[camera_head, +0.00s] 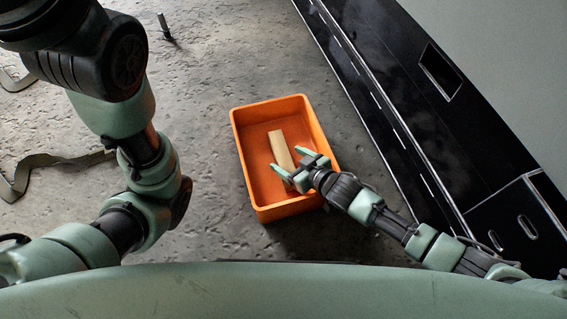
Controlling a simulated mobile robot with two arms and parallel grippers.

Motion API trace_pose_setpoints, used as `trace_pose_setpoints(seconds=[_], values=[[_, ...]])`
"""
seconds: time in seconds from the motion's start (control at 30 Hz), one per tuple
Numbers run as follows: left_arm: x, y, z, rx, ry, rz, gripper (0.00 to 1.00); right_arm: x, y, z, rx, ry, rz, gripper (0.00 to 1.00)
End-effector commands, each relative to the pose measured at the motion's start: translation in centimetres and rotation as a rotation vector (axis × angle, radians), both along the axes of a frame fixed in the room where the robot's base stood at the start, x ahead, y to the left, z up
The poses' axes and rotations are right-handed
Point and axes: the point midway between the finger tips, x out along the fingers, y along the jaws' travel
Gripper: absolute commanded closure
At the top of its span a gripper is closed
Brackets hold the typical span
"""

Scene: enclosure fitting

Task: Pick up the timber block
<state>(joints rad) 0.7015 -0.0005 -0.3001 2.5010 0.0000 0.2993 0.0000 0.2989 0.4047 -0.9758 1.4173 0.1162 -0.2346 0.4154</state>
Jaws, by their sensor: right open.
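The timber block (279,147) is a pale, long piece of wood. It lies inside an orange tray (238,136) on the floor, roughly along the tray's length. My right gripper (276,162) is over the tray at the block's near end. It is open, with one finger on each side of the block as seen from above. I cannot tell how high the fingers are above the block. The gripper partly hides the block's near end. My left arm comes in at the left, and its gripper is not in view.
The tray's walls surround the block, and my right arm crosses its right wall. A long black panelled structure (400,95) stands at the right. A strap (50,160) lies on the rough grey floor at the left. A small upright piece (164,27) stands at the top. Floor around the tray is clear.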

Motion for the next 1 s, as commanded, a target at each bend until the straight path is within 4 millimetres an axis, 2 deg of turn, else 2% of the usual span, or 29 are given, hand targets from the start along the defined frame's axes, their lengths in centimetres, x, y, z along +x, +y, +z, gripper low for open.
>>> trace_pose_setpoints(seconds=[0.07,0.33,0.6,1.0], values=[[0.01,0.00,-0.80,0.000,0.000,0.000,0.64,0.51,0.43,-0.53,0.000,-0.001,0.000,0.25],[0.04,-0.01,-0.67,0.000,0.001,0.000,0.64,0.62,0.56,-0.39,-0.001,-0.001,0.000,0.25],[0.01,-0.03,-0.68,0.001,0.000,0.000,0.64,0.59,0.50,-0.47,-0.002,0.001,0.000,1.00],[0.01,-0.03,-0.59,0.001,0.000,0.000,0.64,0.51,0.44,-0.49,-0.004,0.003,-0.001,1.00]])
